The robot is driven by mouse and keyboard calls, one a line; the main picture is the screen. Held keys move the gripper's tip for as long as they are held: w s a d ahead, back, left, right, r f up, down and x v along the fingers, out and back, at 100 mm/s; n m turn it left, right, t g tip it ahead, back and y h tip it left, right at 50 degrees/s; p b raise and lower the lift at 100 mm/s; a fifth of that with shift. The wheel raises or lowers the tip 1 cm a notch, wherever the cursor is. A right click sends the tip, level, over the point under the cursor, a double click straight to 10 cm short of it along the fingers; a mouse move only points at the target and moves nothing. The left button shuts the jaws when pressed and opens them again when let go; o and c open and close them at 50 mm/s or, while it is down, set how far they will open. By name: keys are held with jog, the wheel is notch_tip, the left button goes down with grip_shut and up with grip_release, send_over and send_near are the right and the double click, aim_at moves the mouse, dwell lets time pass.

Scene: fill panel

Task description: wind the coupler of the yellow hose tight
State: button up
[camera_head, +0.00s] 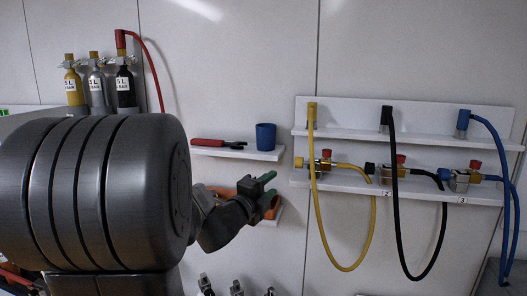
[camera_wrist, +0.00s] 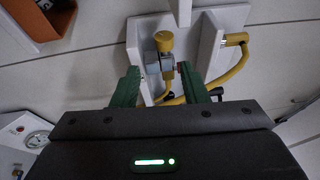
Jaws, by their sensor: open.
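The yellow hose (camera_head: 318,215) hangs in a loop in the head view, from a yellow end on the upper shelf down and back up to the lower shelf. Its valve (camera_head: 322,163), brass with a red knob, sits on the lower shelf at station 1. In the wrist view a yellow round end with a grey collar (camera_wrist: 160,78) shows beyond and between my fingertips; which coupler part this is, I cannot tell. The yellow hose (camera_wrist: 235,72) curves to its right. My gripper (camera_head: 270,189), green-tipped, is open and empty, left of the valve; its fingers (camera_wrist: 159,72) frame the collar without visible contact.
Black hose (camera_head: 397,220) and blue hose (camera_head: 508,165) hang to the right. A small shelf with red-handled pliers (camera_head: 215,143) and a blue cup (camera_head: 266,136) is above my gripper. An orange bin (camera_wrist: 38,18) is at the wrist view's upper left. Gas bottles (camera_head: 98,88) stand upper left.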

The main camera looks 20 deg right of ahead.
aim_at(297, 166)
jog(key=shift+m+g, duration=0.3)
jog(key=shift+m, duration=0.2)
jog(key=p+x, duration=0.1)
jog(key=x, duration=0.3)
jog(key=p+x, duration=0.1)
jog(key=x, duration=0.4)
jog(key=r+x, duration=0.1)
jog(key=x, duration=0.4)
jog(key=shift+s+d+p, duration=0.15)
jog(key=shift+s+p, duration=0.15)
jog(key=shift+p, duration=0.1)
jog(key=shift+c, duration=0.4)
jog(key=shift+f, duration=0.1)
jog(key=c, duration=0.6)
